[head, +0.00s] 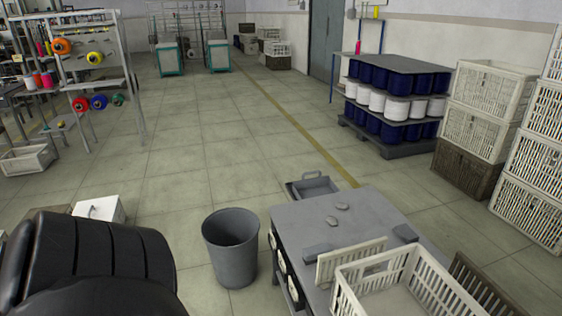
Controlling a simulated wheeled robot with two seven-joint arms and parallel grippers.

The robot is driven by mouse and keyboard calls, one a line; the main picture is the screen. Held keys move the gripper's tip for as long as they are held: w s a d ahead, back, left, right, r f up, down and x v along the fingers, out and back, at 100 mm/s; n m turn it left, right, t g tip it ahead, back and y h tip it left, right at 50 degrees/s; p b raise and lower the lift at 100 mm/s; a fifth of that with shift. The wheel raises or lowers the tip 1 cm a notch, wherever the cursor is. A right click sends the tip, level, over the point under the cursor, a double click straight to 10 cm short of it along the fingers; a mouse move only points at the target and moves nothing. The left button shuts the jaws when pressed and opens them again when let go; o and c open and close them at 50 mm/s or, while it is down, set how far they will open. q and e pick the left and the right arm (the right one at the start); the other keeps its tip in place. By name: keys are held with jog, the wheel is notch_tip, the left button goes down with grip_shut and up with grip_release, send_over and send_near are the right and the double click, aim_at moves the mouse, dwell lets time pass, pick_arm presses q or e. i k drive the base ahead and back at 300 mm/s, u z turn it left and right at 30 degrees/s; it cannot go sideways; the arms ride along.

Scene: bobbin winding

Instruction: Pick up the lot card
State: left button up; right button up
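I cannot make out a lot card anywhere in the head view. Neither of my grippers is in view. A grey table (300,220) stands at the lower right, with several small grey pieces (338,206) on its top. An open cream slatted crate (395,290) is at its near end, with an upright cream panel (345,262) beside it. Part of the table top is hidden behind the crate.
A grey bin (231,250) stands on the floor left of the table. A large black ribbed shape (100,255) fills the lower left. Stacked crates (487,115) and a pallet of spools (393,105) stand right. A thread rack (95,60) stands left. The middle floor is clear.

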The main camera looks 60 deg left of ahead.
aim_at(281, 262)
jog(key=k, duration=0.3)
jog(key=z, duration=1.75)
jog(key=k, duration=2)
jog(key=u, duration=2.15)
